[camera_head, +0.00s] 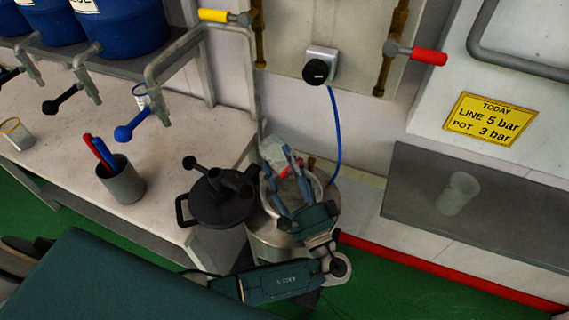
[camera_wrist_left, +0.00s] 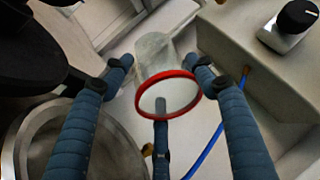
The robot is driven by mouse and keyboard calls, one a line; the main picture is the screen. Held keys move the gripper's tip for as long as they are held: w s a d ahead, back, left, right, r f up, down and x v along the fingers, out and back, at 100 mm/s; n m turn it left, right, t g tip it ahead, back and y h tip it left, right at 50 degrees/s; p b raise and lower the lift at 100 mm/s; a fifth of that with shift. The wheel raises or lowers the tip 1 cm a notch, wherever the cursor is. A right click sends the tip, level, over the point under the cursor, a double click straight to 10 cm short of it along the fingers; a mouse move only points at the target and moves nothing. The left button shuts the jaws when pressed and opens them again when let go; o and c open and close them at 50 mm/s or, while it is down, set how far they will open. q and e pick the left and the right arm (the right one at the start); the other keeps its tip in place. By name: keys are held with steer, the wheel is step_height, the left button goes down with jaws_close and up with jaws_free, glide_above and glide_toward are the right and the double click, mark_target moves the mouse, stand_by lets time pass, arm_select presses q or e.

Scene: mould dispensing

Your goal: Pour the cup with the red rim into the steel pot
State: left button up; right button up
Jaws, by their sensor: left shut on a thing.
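The clear cup with the red rim (camera_head: 273,151) is between the fingers of my left gripper (camera_head: 285,182), at the steel pot's mouth. My left gripper is shut on it. In the left wrist view, the cup (camera_wrist_left: 154,50) is tilted, its red rim turned toward the camera and its inside pale; I cannot tell how much it holds. The steel pot (camera_head: 262,232) is open, and my gripper hides part of its mouth. The pot's round rim and inside also show at the lower left of the left wrist view (camera_wrist_left: 38,150). My right gripper is out of view.
A black lid with handles (camera_head: 218,203) sits close left of the pot. A blue hose (camera_head: 336,130) runs down behind it from a black knob (camera_head: 316,71). A yellow-rimmed cup (camera_head: 16,133) and a pen holder (camera_head: 122,183) stand on the left bench. A clear cup (camera_head: 459,193) is at right.

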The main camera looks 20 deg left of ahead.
mark_target(283, 154)
arm_select(q)
steer(key=shift+r+p, duration=0.45)
steer(key=shift+r, duration=0.25)
